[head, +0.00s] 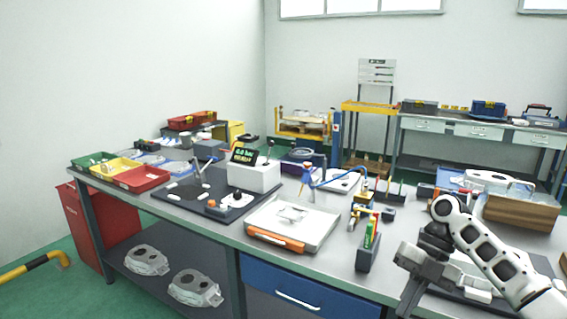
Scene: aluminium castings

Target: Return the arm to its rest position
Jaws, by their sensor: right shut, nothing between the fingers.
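My right arm comes in from the lower right, over the right end of the workbench (225,229). My right gripper (408,299) points down near the bench's front edge. It is shut and holds nothing. The fingertips are close to the bottom edge of the picture. Behind the arm, a light casting and a dark mat are partly hidden. My left arm and gripper are not in view.
A grey holder (369,255) with green and orange tools stands just left of the gripper. A white tray with an orange handle (275,238) lies mid-bench. Red, yellow and green bins (142,180) sit at the left end.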

